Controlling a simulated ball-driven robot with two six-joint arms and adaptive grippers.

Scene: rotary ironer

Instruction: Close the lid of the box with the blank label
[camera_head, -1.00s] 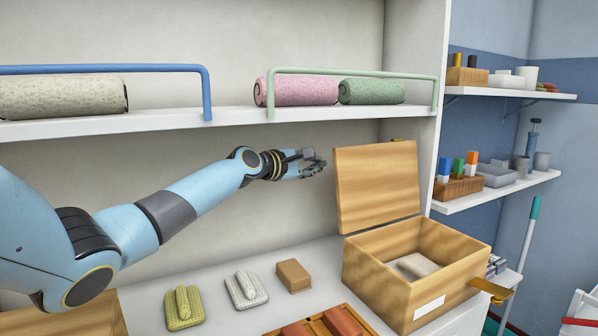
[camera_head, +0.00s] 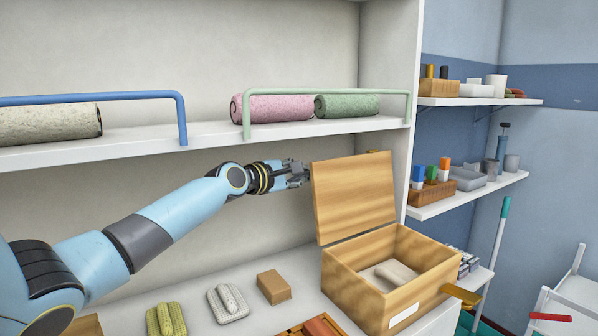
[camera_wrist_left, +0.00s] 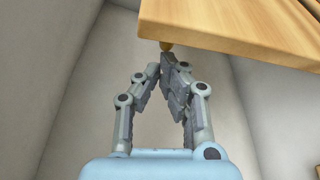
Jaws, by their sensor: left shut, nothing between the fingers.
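The wooden box (camera_head: 345,284) stands on the white counter with a blank white label (camera_head: 403,316) on its front. Its lid (camera_head: 354,196) is raised upright at the back left. A pale rolled item (camera_head: 389,275) lies inside the box. My left gripper (camera_head: 304,172) is shut and empty beside the lid's upper left edge; contact cannot be told. In the left wrist view, the shut fingers (camera_wrist_left: 172,78) are below the wooden lid edge (camera_wrist_left: 240,32), with a small brass-coloured part at its corner. My right gripper is not in view.
A shelf (camera_head: 210,133) with pink (camera_head: 272,108) and green rolls (camera_head: 346,105) behind rails runs above my left arm. A brown block (camera_head: 273,287), a white bundle (camera_head: 228,303) and a yellow-green bundle (camera_head: 166,319) lie left of the box. Wall shelves are at right.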

